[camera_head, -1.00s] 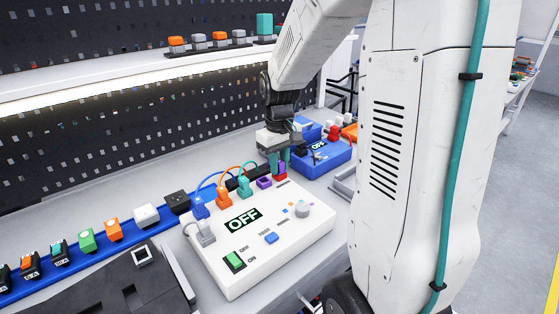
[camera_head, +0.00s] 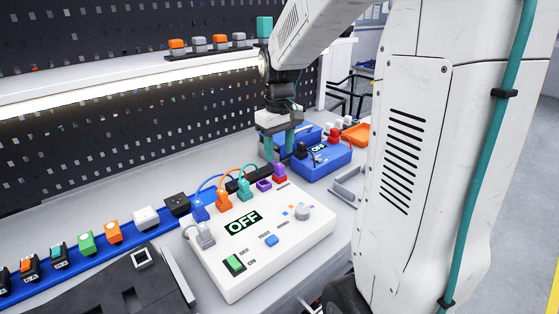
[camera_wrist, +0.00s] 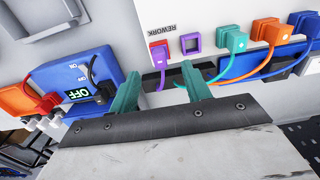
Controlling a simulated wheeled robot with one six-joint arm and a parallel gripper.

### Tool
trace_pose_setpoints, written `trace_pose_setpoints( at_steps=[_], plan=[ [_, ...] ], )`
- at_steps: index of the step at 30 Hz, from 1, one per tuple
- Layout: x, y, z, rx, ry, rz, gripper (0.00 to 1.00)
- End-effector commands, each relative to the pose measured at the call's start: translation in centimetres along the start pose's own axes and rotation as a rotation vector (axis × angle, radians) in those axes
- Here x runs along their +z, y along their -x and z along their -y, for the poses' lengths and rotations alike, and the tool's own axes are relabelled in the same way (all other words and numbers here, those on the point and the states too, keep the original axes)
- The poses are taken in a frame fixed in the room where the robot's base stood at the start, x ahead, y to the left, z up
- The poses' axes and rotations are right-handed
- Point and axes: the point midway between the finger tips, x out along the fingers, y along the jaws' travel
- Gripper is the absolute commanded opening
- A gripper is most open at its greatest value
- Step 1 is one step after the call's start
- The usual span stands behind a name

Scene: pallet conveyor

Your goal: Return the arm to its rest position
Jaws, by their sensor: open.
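My gripper (camera_head: 279,145) is open and empty, with teal fingers pointing down above the far edge of the white box (camera_head: 262,268). A purple socket (camera_head: 264,185) and a red-purple plug (camera_head: 279,172) are just below the fingers. My arm reaches in from the upper right.
A blue box (camera_head: 318,164) with an OFF display stands just behind the white one. A blue rail (camera_head: 75,262) with several colored parts lies at left. A shelf (camera_head: 120,77) and a dark pegboard (camera_head: 90,120) stand behind.

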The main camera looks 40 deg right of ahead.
Motion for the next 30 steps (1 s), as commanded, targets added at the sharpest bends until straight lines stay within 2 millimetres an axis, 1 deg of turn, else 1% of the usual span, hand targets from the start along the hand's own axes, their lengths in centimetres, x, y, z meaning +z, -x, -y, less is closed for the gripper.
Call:
trace_pose_setpoints(
  at_steps=[1, 3, 6, 11, 14, 16, 17, 18, 20, 24, 26, 30],
  plan=[
    [0.0, 0.7, 0.0, 0.001, 0.000, -0.002, 0.48],
    [0.0, 1.4, 0.0, 0.000, 0.000, -0.001, 0.48],
    [0.0, 2.0, 0.0, 0.000, 0.000, 0.000, 0.48],
    [0.0, 2.1, 0.0, 0.000, 0.000, 0.001, 0.48],
    [0.2, 2.1, 0.1, -0.003, -0.028, 0.008, 0.48],
    [1.4, 1.2, 0.5, -0.016, -0.071, 0.048, 0.48],
    [2.4, 1.1, 0.9, -0.020, -0.093, 0.062, 0.48],
    [3.6, 1.2, 1.7, -0.021, -0.113, 0.073, 0.48],
    [5.3, 1.7, 3.1, -0.021, -0.131, 0.080, 0.48],
    [9.7, 2.9, 6.6, -0.014, -0.151, 0.078, 0.48],
    [11.7, 3.4, 8.1, -0.010, -0.151, 0.071, 0.48],
    [16.3, 4.0, 11.2, -0.001, -0.131, 0.035, 0.48]
  ],
)
